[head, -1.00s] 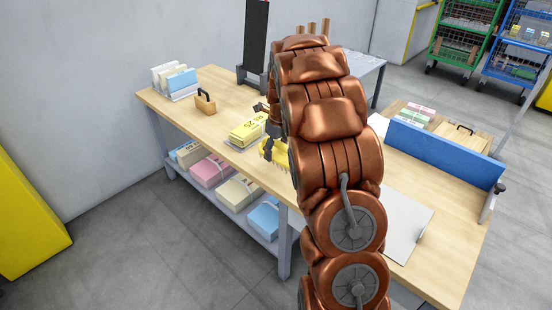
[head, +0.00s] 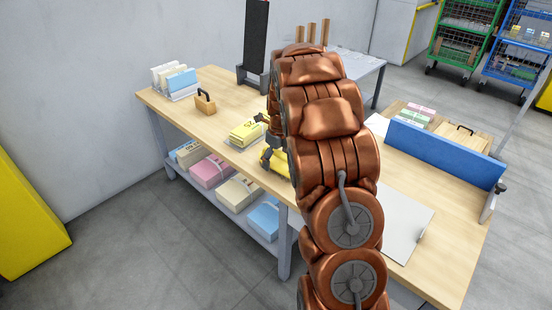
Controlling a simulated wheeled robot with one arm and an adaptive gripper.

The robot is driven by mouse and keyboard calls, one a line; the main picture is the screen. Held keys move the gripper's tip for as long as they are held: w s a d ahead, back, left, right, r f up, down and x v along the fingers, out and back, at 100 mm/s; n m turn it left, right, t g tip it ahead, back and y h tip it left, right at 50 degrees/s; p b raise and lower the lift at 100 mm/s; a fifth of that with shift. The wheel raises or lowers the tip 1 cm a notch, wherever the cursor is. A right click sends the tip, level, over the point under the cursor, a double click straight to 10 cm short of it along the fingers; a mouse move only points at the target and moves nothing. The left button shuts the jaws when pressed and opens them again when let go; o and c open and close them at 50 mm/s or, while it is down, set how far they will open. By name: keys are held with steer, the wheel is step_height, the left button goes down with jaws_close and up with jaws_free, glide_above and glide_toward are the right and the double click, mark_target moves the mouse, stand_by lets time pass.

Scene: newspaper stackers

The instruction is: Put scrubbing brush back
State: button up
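The scrubbing brush (head: 277,161) is yellow and shows at the table's front edge, partly hidden by my arm. My gripper (head: 268,148) is mostly hidden behind my copper arm; only small dark parts show beside the brush. It appears shut on the brush, which is tilted, though the fingertips' contact is not clear. A yellow paper stack (head: 246,131) lies on the table just left of and behind the gripper.
The wooden table (head: 220,90) holds a wooden block with a black handle (head: 205,103), a rack of papers (head: 176,82) and a blue panel (head: 445,153). Colored bundles (head: 210,170) fill the lower shelf. Floor in front is clear.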

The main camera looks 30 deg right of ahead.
steer(key=shift+r, duration=0.15)
steer(key=r, duration=0.4)
steer(key=s+r, duration=0.1)
steer(key=r, duration=0.3)
steer(key=r+p, duration=0.1)
steer(key=r, duration=0.3)
steer(key=shift+s+d, duration=0.2)
steer(key=s+a+r+n+g, duration=0.2)
steer(key=s+a+n, duration=1.4)
steer(key=a, duration=0.1)
steer(key=s+a+f+n+g, duration=0.1)
steer(key=s+a+n, duration=0.2)
steer(key=s+n, duration=0.5)
steer(key=s+a+f+n+g, duration=0.1)
steer(key=s+a+n, duration=0.3)
steer(key=s+n, duration=0.5)
steer(key=s+f, duration=0.1)
steer(key=s, duration=0.2)
steer(key=shift+a+f, duration=0.2)
steer(key=shift+f, duration=0.1)
